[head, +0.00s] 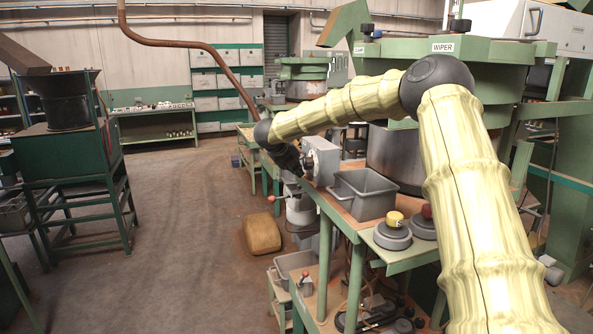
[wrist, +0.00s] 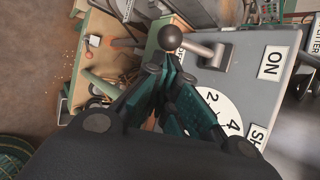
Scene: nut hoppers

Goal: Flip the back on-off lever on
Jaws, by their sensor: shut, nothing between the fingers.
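An on-off lever shows in the wrist view, with a black ball knob (wrist: 170,37) and a short grey shaft (wrist: 203,49). It is mounted on a grey control box (wrist: 240,75) with an ON label (wrist: 271,62) and a white numbered dial (wrist: 215,108). My gripper (wrist: 172,68) is shut and empty, its fingertips just below the knob in the picture. I cannot tell whether they touch it. In the head view my gripper (head: 296,165) is beside a grey box (head: 323,157) on the green bench; the lever is not clear there.
A grey bin (head: 364,193) stands on the bench, with a yellow button (head: 393,219) and a red button (head: 427,211) nearer. A red-knobbed lever (head: 272,198) sticks out at the bench's left side. A brown sack-like object (head: 262,233) lies on the floor.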

